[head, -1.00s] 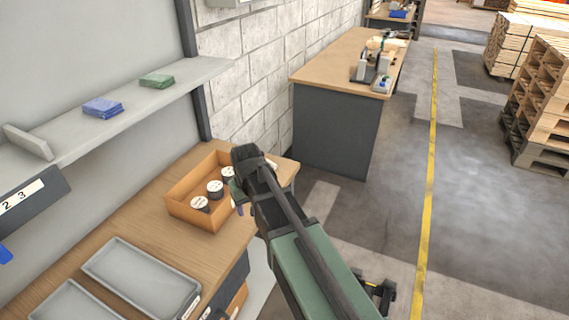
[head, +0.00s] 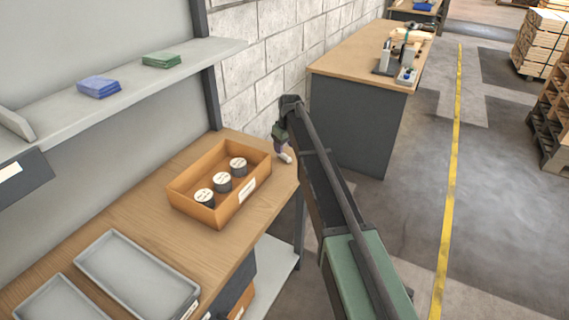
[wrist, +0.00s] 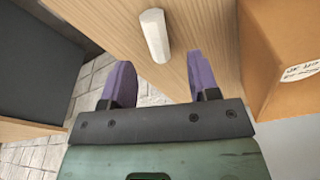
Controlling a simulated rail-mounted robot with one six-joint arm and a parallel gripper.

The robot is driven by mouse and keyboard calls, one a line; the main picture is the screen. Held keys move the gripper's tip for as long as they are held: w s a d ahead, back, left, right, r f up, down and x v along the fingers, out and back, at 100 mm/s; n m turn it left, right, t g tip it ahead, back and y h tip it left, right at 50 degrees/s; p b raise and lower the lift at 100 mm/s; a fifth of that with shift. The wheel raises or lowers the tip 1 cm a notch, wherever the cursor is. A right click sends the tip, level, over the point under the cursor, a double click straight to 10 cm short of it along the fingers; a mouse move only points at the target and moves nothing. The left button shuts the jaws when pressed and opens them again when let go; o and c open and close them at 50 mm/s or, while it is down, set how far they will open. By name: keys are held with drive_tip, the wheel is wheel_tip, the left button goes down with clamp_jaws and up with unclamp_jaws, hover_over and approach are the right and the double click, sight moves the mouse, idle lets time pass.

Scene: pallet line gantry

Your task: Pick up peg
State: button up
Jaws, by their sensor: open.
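The peg (wrist: 155,35) is a short white rod lying on the wooden bench top, near the bench's edge. In the head view the peg (head: 286,157) shows at the far right corner of the bench, just beside my gripper (head: 280,146). In the wrist view my gripper (wrist: 161,80) has its two purple fingers spread apart with nothing between them.
An orange bin (head: 178,200) with three labelled cylinders stands on the bench (head: 150,228) left of the peg; the bin (wrist: 285,55) is close on the right in the wrist view. Grey trays (head: 190,288) lie nearer. A second workbench (head: 345,125) stands beyond.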

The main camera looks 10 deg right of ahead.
sight(284, 155)
drive_tip(key=f+b, duration=0.5)
drive_tip(key=shift+w+f, duration=0.2)
drive_tip(key=shift+w, duration=0.15)
drive_tip(key=shift+r, duration=0.25)
clamp_jaws()
wheel_tip(284, 155, up, 20)
drive_tip(key=p, duration=2)
